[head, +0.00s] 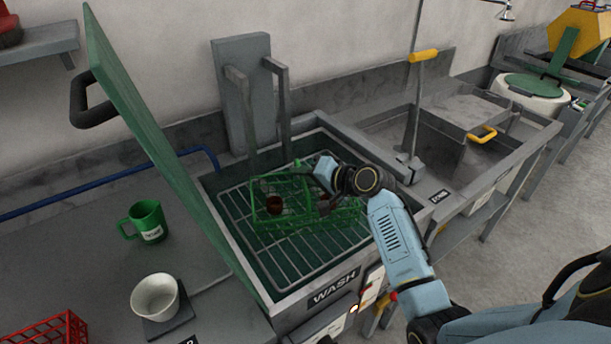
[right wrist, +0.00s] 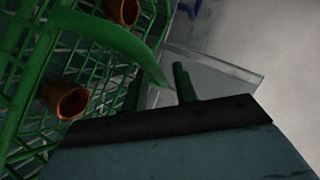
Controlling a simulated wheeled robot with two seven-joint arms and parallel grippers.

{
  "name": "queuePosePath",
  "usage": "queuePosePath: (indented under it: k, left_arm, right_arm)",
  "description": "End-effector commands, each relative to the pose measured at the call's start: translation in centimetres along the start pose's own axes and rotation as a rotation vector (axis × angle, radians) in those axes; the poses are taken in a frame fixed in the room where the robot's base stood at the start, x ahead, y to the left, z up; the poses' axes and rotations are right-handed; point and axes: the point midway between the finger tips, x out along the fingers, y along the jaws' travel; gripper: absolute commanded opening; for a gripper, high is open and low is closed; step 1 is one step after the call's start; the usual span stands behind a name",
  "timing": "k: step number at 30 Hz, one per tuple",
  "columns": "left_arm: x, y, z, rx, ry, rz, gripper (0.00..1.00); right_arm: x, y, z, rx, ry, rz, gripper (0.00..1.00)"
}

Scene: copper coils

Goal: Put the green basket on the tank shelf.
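The green wire basket (head: 262,222) appears to rest on the grey wire shelf (head: 297,268) inside the open wash tank. Copper coils sit in it; one coil (head: 274,204) shows clearly in the head view, and two show in the right wrist view (right wrist: 65,101). My right gripper (head: 318,190) is over the basket's right part, partly hidden by its own wrist. In the right wrist view its two fingers (right wrist: 160,90) stand apart, with the basket's curved green handle (right wrist: 112,38) reaching between them and a visible gap. My left gripper is not in view.
The tank's green lid (head: 150,140) stands raised on the left. A tall grey bracket (head: 243,95) rises behind the tank. A green mug (head: 146,221) and a white bowl (head: 155,296) stand on the left counter. A sink basin (head: 440,140) adjoins the tank on the right.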

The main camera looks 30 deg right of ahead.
Motion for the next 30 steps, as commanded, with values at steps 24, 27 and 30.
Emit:
queuePosePath:
  k: [24, 27, 30]
  left_arm:
    - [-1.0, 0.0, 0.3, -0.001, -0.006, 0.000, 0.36]
    - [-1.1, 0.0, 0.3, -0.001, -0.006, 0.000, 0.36]
    - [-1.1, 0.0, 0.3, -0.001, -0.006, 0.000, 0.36]
  right_arm:
    - [-8.4, -0.3, -0.2, -0.004, 0.001, 0.003, 0.32]
    - [-10.1, -0.3, -0.2, -0.002, 0.001, 0.002, 0.32]
    - [-11.3, -0.3, -0.1, -0.002, -0.001, 0.001, 0.32]
